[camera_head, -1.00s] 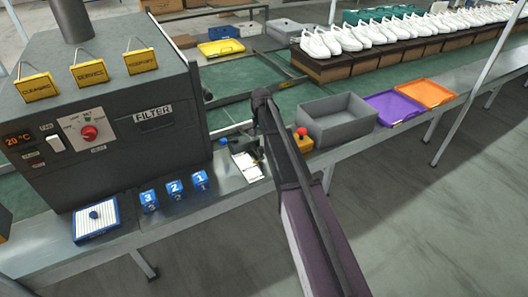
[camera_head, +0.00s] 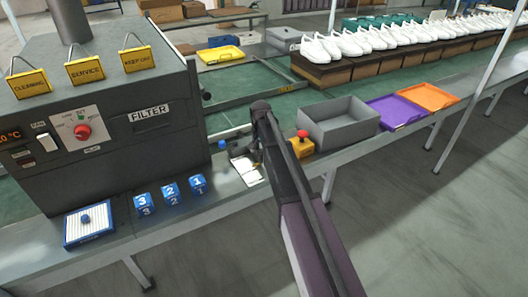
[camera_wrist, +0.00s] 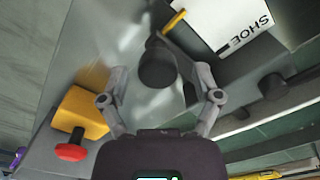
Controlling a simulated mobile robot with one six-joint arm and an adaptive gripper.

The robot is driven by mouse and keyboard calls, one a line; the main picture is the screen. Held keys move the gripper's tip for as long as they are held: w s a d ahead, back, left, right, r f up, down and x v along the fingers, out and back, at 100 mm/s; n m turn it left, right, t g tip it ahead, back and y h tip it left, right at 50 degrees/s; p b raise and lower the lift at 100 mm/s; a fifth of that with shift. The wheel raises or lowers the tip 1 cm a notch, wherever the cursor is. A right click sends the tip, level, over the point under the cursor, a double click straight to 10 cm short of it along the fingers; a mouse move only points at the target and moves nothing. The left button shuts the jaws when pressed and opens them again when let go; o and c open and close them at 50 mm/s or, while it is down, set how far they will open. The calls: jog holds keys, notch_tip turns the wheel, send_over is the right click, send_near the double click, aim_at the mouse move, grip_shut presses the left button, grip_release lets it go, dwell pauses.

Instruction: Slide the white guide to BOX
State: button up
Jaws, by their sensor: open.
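A white plate (camera_wrist: 228,22) marked SHOE lies at the top right of the wrist view, upside down to me. It also shows in the head view (camera_head: 247,172), partly behind my arm. A yellow pointer-like piece (camera_wrist: 174,20) lies at its edge. A dark round knob (camera_wrist: 157,65) stands between the fingers of my open gripper (camera_wrist: 161,72), with gaps on both sides. I cannot tell whether the knob belongs to the white guide, and no BOX marking is readable. In the head view my arm hides most of the gripper.
A yellow box with a red button (camera_wrist: 78,118) stands close beside my gripper. A grey bin (camera_head: 340,122), purple tray (camera_head: 396,111) and orange tray (camera_head: 428,97) lie to the right. The grey filter machine (camera_head: 105,120) and numbered blue blocks (camera_head: 170,190) are to the left.

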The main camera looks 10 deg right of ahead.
grip_shut()
jog(key=shift+s+d, duration=0.2)
jog(key=shift+s, duration=0.7)
grip_release()
jog(key=shift+w, duration=0.1)
jog(key=shift+r, duration=0.15)
